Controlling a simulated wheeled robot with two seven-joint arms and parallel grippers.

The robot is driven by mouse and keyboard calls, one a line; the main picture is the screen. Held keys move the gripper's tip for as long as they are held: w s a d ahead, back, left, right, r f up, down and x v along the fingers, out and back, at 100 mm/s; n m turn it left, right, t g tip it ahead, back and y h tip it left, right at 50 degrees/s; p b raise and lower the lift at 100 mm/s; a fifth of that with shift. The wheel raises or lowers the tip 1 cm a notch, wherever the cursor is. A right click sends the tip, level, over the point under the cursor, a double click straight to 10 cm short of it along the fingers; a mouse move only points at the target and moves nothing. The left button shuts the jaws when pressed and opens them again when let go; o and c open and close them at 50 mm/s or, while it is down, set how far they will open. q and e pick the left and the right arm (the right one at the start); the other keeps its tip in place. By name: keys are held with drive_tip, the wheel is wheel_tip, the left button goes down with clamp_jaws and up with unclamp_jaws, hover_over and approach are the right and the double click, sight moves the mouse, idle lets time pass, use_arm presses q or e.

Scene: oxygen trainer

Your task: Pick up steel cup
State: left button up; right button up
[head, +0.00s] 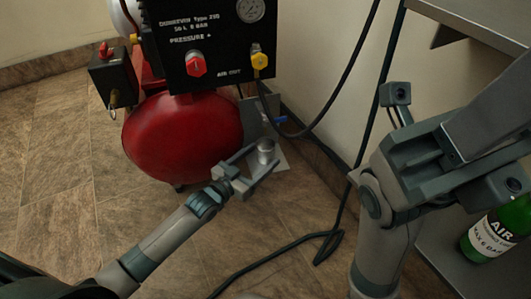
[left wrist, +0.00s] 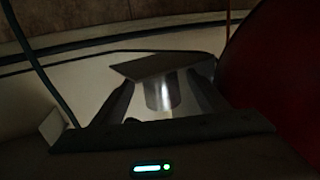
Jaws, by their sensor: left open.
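The steel cup (head: 265,149) is a small shiny cylinder low beside the red tank, on or just above a pale plate. My left gripper (head: 262,160) is open, with its fingers on either side of the cup. In the left wrist view the cup (left wrist: 158,94) shows between the two dark fingers (left wrist: 160,100), its top hidden by a flat plate. I cannot tell if the fingers touch it. My right gripper (head: 440,150) is close to the camera at the right, and its jaw state is unclear.
A red compressor tank (head: 183,135) with a black control panel (head: 205,40) stands left of the cup. A black hose (head: 270,258) runs over the tiled floor and up the wall.

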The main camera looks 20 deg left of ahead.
use_arm(q)
drive_tip(key=c, duration=1.3)
drive_tip(key=shift+r, duration=0.3)
